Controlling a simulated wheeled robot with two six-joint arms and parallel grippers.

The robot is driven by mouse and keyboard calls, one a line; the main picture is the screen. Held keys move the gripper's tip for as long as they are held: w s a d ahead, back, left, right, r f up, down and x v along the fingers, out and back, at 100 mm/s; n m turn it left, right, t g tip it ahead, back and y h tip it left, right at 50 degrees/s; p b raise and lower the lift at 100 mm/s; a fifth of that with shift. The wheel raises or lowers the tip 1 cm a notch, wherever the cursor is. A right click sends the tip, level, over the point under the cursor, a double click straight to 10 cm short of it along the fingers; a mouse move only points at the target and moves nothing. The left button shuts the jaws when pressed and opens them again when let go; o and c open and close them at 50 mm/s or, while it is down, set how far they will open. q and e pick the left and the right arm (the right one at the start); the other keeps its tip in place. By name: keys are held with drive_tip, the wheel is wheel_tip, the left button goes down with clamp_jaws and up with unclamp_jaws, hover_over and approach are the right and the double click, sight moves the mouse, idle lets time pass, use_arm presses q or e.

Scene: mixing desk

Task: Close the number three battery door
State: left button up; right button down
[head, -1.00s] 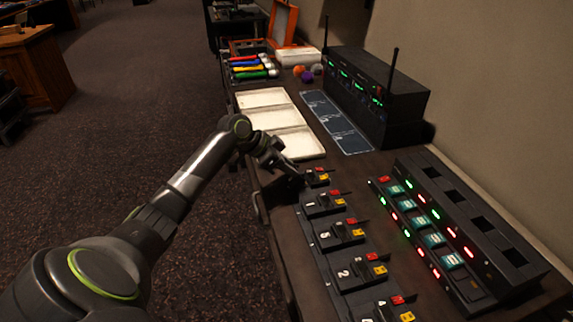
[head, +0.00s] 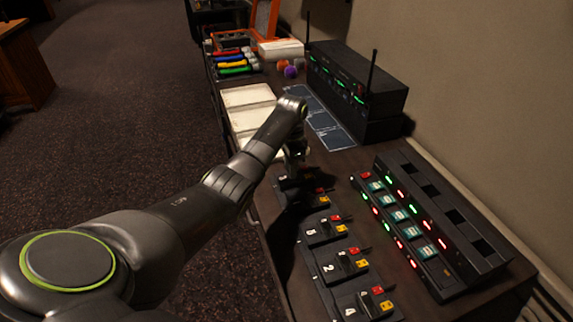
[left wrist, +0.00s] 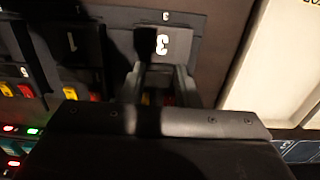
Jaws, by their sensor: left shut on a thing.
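The number three pack (left wrist: 162,45) is black with a white 3 and sits upright in the left wrist view on a grey plate (left wrist: 200,22) also marked 3. In the head view it is the farthest pack of the row, mostly hidden by my arm. My left gripper (left wrist: 160,82) reaches down over it, and its fingertips (head: 292,168) are hard to make out in the head view. The fingers are shut on part of this pack, apparently its battery door; the contact is dark. Bits of yellow and red show between the fingers. My right gripper is out of view.
The number 1 pack (left wrist: 70,45) stands close beside. More packs, such as number 2 (head: 340,267), line the desk toward me. A lit charger rack (head: 425,225) is at right.

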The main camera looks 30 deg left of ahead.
use_arm(q)
drive_tip(key=shift+w+d+f+g+y+b, duration=0.3)
drive_tip(key=shift+f+g+y+b, duration=0.1)
drive_tip(key=shift+g+y+b, duration=0.15)
idle(0.4)
drive_tip(key=o, duration=1)
drive_tip(key=r, duration=0.5)
drive_tip(key=w+d+r, duration=0.1)
drive_tip(key=r, duration=0.5)
drive_tip(key=w+d+r, duration=0.1)
drive_tip(key=r, duration=0.5)
drive_tip(key=shift+w, duration=0.25)
